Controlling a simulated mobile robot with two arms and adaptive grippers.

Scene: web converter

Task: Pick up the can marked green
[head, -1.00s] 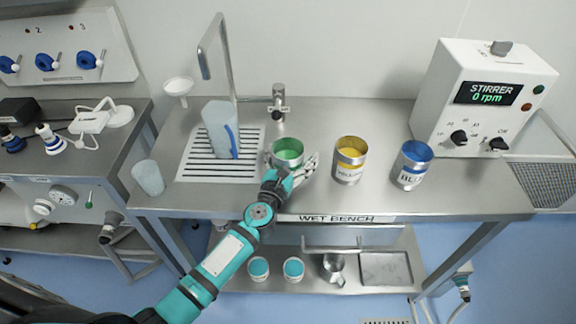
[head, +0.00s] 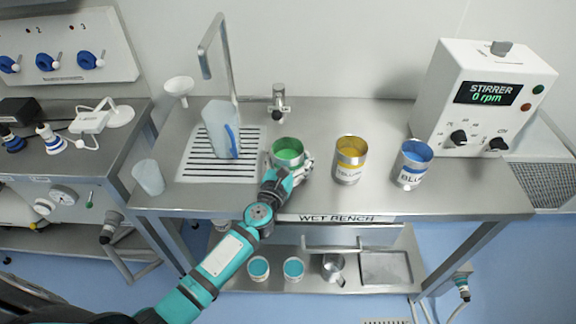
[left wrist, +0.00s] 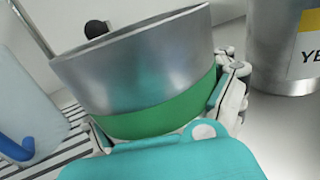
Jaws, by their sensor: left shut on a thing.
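The green can (head: 287,150) is an open metal can with green contents, near the front edge of the wet bench. In the left wrist view the can (left wrist: 140,70) shows bare metal above a green band. My left gripper (head: 291,170) is shut on the green can, with one finger on each side of it in the left wrist view (left wrist: 165,120). The can's base is hidden behind my gripper, so I cannot tell whether it touches the bench. My right gripper is not in view.
The yellow can (head: 347,172) stands close to the right, and the blue can (head: 410,178) stands farther right. A jug (head: 217,130) stands on the drain grille (head: 190,165) at left. The stirrer unit (head: 475,120) is at the back right.

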